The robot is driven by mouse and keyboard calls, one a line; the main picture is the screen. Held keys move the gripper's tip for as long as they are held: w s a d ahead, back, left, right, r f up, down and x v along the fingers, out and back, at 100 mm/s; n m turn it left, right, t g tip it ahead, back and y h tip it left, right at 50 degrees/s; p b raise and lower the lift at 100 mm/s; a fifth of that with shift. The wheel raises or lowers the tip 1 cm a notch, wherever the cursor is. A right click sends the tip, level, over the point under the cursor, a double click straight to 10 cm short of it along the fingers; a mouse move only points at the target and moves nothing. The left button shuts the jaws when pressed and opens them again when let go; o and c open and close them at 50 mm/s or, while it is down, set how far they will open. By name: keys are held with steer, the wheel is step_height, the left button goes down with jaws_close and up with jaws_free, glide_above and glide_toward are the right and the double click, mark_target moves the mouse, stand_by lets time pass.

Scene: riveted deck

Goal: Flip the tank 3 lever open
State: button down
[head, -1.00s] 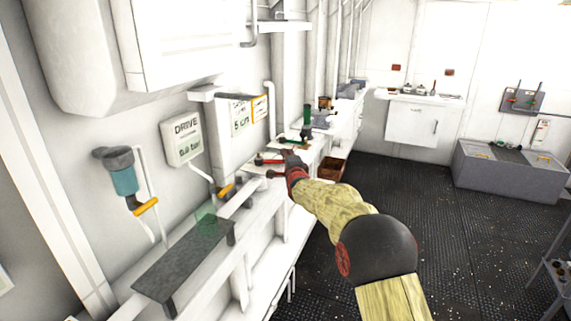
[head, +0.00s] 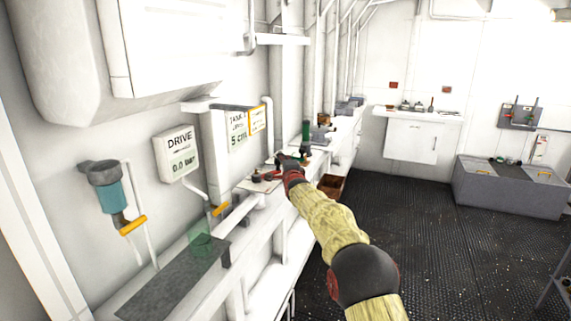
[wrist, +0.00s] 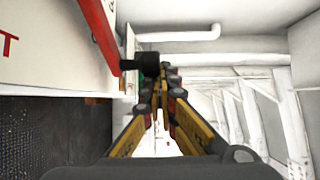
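A red-handled lever (head: 270,176) lies on a white plate on the bench along the left wall, just beside my gripper (head: 281,158). In the wrist view a red bar (wrist: 98,36), which looks like this lever, crosses the upper left over a white panel with a red letter. A black knob (wrist: 148,62) is at its lower end. My gripper (wrist: 160,78) has its fingers drawn together with nothing visible between them. It is close to the lever; I cannot tell whether they touch. No tank 3 label on the lever is readable.
Orange handles (head: 132,225) (head: 220,209) stick out nearer me. A green upright object (head: 306,132) stands farther along the bench. A brown box (head: 331,186) sits below.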

steer(key=shift+w+a+f+p, duration=0.15)
steer(key=shift+w+a+p, duration=0.5)
steer(key=shift+w+a, duration=0.45)
steer(key=shift+w+d, duration=0.1)
steer(key=shift+f, duration=0.1)
stand_by(0.7)
